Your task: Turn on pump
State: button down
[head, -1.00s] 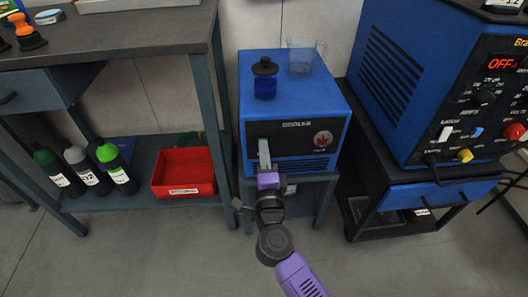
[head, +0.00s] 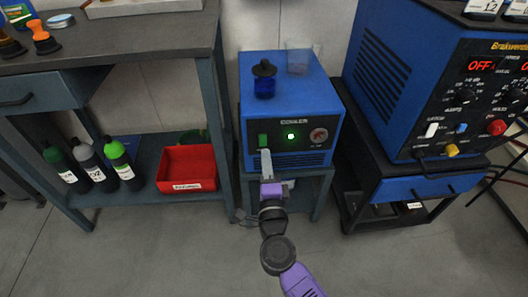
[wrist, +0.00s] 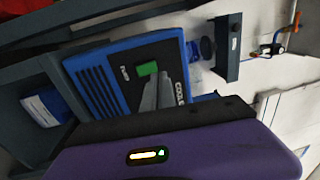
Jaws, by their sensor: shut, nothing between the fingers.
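The blue cooler unit (head: 318,98) stands on a low stand and has a black front panel marked "COOLER". On the panel are a green switch (head: 262,140), a glowing green lamp (head: 291,136) and a round red-and-grey fitting (head: 318,135). The green switch (wrist: 147,69) also shows in the wrist view, just beyond the fingertips. My gripper (head: 266,158) is shut and empty, just below the switch in the head view. In the wrist view my grey fingers (wrist: 158,93) point at the panel; I cannot tell contact exactly.
A dark bottle (head: 264,80) and a clear cup (head: 298,58) stand on the cooler. A blue welder (head: 395,75) showing "OFF" sits on a cart at right. At left, a workbench (head: 130,40) has bottles and a red bin (head: 187,168) below. Open floor lies in front.

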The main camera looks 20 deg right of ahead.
jog(key=s+a+r+p, duration=0.1)
jog(key=s+a+p, duration=0.1)
jog(key=s, duration=0.5)
jog(key=shift+s+a, duration=0.35)
jog(key=shift+s, duration=0.05)
jog(key=s+a+r+n+t+y, duration=0.2)
jog(key=s+r+n+t+y, duration=0.15)
jog(key=s+r+n, duration=0.35)
jog(key=s+d+f+n+g+y, duration=0.1)
jog(key=s+d+f+n+g, duration=0.15)
jog(key=s+n, duration=0.75)
jog(key=s+d+f+n+g+y, duration=0.15)
jog(key=s+n+g, duration=0.3)
jog(key=s, duration=1.25)
notch_tip(320, 180, up, 28)
jog(key=p, duration=2.7)
jog(key=shift+f, duration=0.25)
jog(key=shift+d, duration=0.1)
